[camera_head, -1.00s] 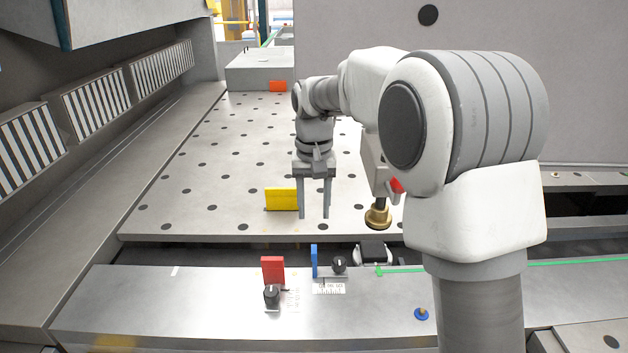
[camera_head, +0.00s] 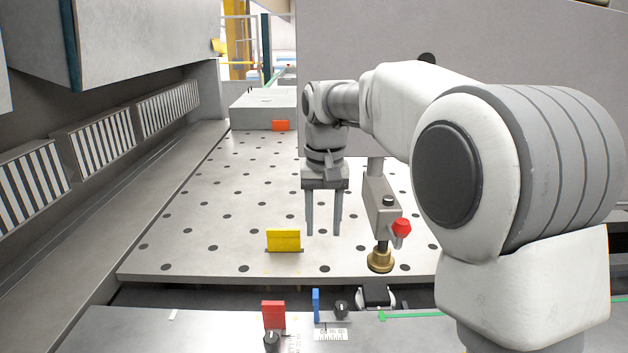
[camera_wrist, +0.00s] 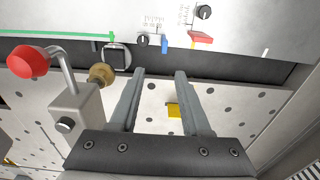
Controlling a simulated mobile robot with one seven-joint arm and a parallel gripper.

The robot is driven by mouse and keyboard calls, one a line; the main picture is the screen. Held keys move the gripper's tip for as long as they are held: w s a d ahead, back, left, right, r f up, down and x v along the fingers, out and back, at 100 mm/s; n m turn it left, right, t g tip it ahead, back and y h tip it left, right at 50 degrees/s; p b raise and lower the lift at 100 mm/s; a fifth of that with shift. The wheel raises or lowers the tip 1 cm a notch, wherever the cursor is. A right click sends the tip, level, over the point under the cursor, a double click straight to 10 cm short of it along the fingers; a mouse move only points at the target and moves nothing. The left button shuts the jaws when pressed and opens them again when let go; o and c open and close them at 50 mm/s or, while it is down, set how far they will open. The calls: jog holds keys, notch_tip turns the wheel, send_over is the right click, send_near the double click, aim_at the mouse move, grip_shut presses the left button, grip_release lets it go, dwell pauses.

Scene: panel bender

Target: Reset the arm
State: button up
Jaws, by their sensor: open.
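My gripper (camera_head: 323,222) points down above the perforated metal table (camera_head: 200,235). Its two fingers are apart with nothing between them. It hangs just right of and above a yellow block (camera_head: 284,240) standing on the table. In the wrist view, the open fingers (camera_wrist: 160,75) frame part of the yellow block (camera_wrist: 174,110) below. My white arm fills the right side of the head view.
A grey fixture with a red knob (camera_head: 402,227) and brass foot (camera_head: 380,261) stands close right of my gripper. Red (camera_head: 273,314) and blue (camera_head: 316,304) stops sit on the front ledge. Striped panels (camera_head: 105,137) line the left.

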jog(key=s+d+t, duration=0.1)
jog(key=s+d, duration=0.3)
jog(key=s, duration=0.4)
jog(key=s+d+f+t, duration=0.1)
jog(key=s+d, duration=0.3)
jog(key=s, duration=0.5)
jog(key=s+d+t, duration=0.3)
jog(key=s+d, duration=0.1)
jog(key=s, duration=0.4)
jog(key=shift+s+f, duration=0.2)
jog(key=shift+s, duration=0.1)
